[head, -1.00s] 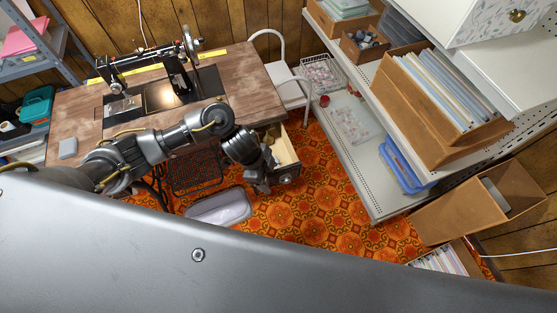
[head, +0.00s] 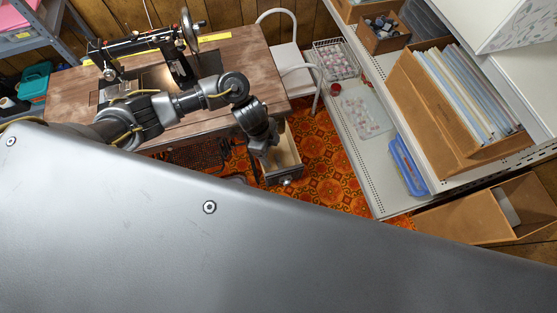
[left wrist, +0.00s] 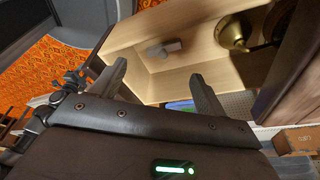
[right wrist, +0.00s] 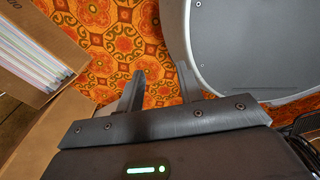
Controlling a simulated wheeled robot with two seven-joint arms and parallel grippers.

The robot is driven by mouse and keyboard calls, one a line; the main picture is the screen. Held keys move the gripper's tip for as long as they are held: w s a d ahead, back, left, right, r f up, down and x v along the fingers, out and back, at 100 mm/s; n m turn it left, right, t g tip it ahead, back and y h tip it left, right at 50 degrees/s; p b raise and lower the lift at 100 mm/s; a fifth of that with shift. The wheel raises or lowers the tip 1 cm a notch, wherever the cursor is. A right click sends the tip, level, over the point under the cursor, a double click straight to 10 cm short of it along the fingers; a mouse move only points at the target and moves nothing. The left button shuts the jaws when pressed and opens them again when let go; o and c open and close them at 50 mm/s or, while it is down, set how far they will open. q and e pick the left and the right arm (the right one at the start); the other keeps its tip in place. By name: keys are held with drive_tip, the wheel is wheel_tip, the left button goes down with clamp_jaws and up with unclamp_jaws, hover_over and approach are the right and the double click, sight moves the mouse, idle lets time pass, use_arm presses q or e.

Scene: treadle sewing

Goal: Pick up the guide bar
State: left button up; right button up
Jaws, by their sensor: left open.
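An open wooden drawer (head: 286,150) sticks out from the sewing table. My left gripper (head: 265,150) is over it, pointing down. In the left wrist view my left gripper (left wrist: 157,76) is open, with the pale inside of the drawer (left wrist: 190,68) beyond its fingertips. A small grey object (left wrist: 164,47) lies in the drawer, apart from the fingers; I cannot tell whether it is the guide bar. A round brass piece (left wrist: 234,32) shows beside it. My right gripper (right wrist: 160,73) is open and empty above the patterned floor, seen only in its wrist view.
The sewing machine (head: 135,44) stands on the wooden table (head: 235,48). A white chair (head: 290,55) is behind the drawer. Shelving (head: 378,170) with a blue tray (head: 407,165) and a cardboard file box (head: 425,105) stands to the right. Orange floor (head: 325,150) lies between.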

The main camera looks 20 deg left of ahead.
sight(277, 160)
use_arm(q)
drive_tip(key=shift+x, duration=0.75)
drive_tip(key=shift+w+d+f, duration=0.1)
drive_tip(key=shift+w+f, duration=0.05)
drive_tip(key=shift+f, duration=0.6)
drive_tip(key=b+x, duration=0.1)
drive_tip(key=x, duration=0.3)
drive_tip(key=shift+d+f, duration=0.2)
drive_tip(key=shift+f, duration=0.15)
use_arm(e)
drive_tip(key=shift+w+a+f, duration=0.2)
drive_tip(key=shift+w+f, duration=0.3)
drive_tip(key=shift+f, duration=0.35)
use_arm(q)
drive_tip(key=shift+c, duration=0.6)
clamp_jaws()
